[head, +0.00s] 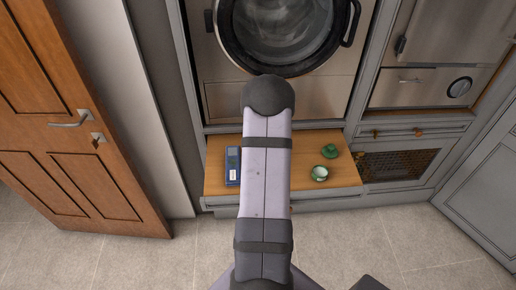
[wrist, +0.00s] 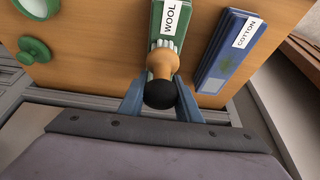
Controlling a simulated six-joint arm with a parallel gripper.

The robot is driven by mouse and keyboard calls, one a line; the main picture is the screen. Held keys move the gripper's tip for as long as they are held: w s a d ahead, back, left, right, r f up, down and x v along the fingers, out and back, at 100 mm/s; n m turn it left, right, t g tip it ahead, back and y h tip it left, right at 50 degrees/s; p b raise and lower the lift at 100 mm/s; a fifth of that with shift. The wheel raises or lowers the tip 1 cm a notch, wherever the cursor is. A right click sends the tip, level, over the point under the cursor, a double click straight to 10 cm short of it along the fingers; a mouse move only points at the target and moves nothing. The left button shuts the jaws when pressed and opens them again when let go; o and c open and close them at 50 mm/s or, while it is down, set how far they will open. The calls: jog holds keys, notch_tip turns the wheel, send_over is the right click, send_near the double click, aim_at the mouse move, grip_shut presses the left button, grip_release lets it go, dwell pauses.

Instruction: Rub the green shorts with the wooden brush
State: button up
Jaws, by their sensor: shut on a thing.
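My gripper (wrist: 160,98) is shut on the wooden brush (wrist: 163,64), its blue fingers on either side. The brush has a rounded wooden body, a dark end towards the camera and pale bristles at the far side. The bristles lie over the near part of a green folded thing with a white WOOL label (wrist: 184,12), which looks like the green shorts. I cannot tell whether the bristles touch it. In the head view my arm hides the gripper, the brush and the green shorts.
A blue folded thing labelled COTTON (wrist: 222,56) lies to the right on the wooden shelf (head: 345,173). A green-rimmed jar (head: 319,173) and a green lid (head: 330,151) stand at the other end. A washing machine (head: 285,30) is behind; an open-looking wooden door (head: 60,110) is left.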

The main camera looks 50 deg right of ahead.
jog(key=shift+s+d+b, duration=0.3)
jog(key=shift+s+d, duration=0.3)
jog(key=shift+w+a+r+p, duration=0.2)
jog(key=shift+p, duration=0.2)
jog(key=shift+w+a+f+p, duration=0.1)
jog(key=shift+w+a+p, duration=0.55)
jog(key=shift+w+a, duration=0.6)
jog(key=shift+w, duration=0.05)
notch_tip(320, 180, up, 2)
jog(key=shift+p, duration=0.55)
notch_tip(320, 180, up, 6)
jog(key=p, duration=0.4)
jog(key=shift+s, duration=0.1)
jog(key=shift+f, duration=0.1)
